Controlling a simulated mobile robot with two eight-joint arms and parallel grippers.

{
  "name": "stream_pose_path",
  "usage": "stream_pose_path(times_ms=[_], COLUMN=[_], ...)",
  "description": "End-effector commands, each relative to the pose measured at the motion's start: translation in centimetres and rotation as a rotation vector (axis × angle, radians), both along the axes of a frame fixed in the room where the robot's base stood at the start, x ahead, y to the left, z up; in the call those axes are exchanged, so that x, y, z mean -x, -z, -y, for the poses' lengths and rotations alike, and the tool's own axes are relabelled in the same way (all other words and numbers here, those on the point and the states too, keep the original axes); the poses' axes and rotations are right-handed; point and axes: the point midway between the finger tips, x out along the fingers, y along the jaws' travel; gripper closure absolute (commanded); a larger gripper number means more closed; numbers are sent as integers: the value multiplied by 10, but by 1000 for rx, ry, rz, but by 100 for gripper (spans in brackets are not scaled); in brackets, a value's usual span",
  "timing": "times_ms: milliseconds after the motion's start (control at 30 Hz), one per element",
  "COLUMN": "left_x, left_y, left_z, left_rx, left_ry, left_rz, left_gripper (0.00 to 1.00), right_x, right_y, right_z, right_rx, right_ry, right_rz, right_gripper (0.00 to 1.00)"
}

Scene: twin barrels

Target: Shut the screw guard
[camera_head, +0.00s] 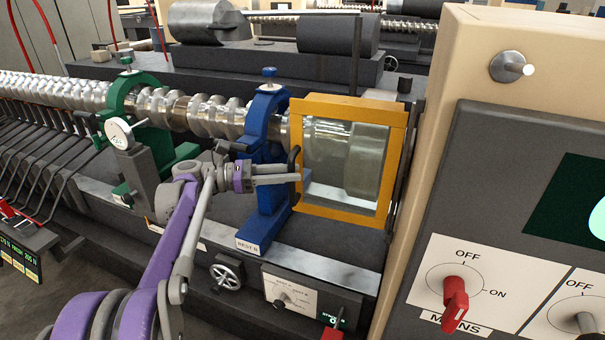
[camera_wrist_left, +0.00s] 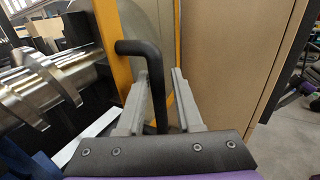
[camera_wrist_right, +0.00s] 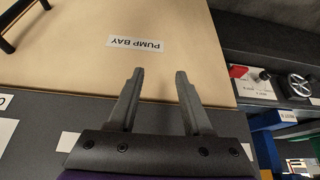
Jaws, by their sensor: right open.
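The screw guard (camera_head: 346,208), a yellow frame with a clear window, stands at the right end of the metal screw (camera_head: 210,114), next to the beige cabinet. A grey cylindrical part shows through its window. Its black bar handle (camera_head: 293,165) is on its left edge; the handle also shows in the left wrist view (camera_wrist_left: 154,70). My left gripper (camera_head: 299,173) is at the handle, with its fingers on either side of the bar and a gap to the right finger (camera_wrist_left: 162,75). My right gripper (camera_wrist_right: 159,72) is open and empty, over a beige panel, and is not visible in the head view.
A blue rest (camera_head: 265,125) and a green rest (camera_head: 124,100) with a dial gauge (camera_head: 120,134) stand around the screw, left of the guard. The control cabinet (camera_head: 470,130) with a red MAINS switch (camera_head: 455,295) fills the right side. A PUMP BAY label (camera_wrist_right: 135,44) lies below my right gripper.

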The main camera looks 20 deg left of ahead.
Motion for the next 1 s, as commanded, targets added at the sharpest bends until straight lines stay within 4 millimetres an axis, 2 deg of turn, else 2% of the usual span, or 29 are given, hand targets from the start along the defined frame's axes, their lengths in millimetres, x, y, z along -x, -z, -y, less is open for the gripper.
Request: stream_pose_path(times_ms=[33, 200, 400, 1000], left_x=[5, 19, 28, 29], left_y=[2, 2, 1, 0], left_z=[-12, -39, -57, -59], left_rx=[0, 0, 0, 0], left_ry=[-3, -2, 0, 1], left_rz=[-1, -1, 0, 0], left_gripper=[65, 65, 65, 65], right_x=[2, 4, 5, 4], right_y=[4, 9, 12, 12], right_z=[0, 0, 0, 0], right_rx=[0, 0, 0, 0], right_ry=[0, 0, 0, 0], right_rz=[-3, -7, -8, -8], right_gripper=[50, 50, 50, 50])
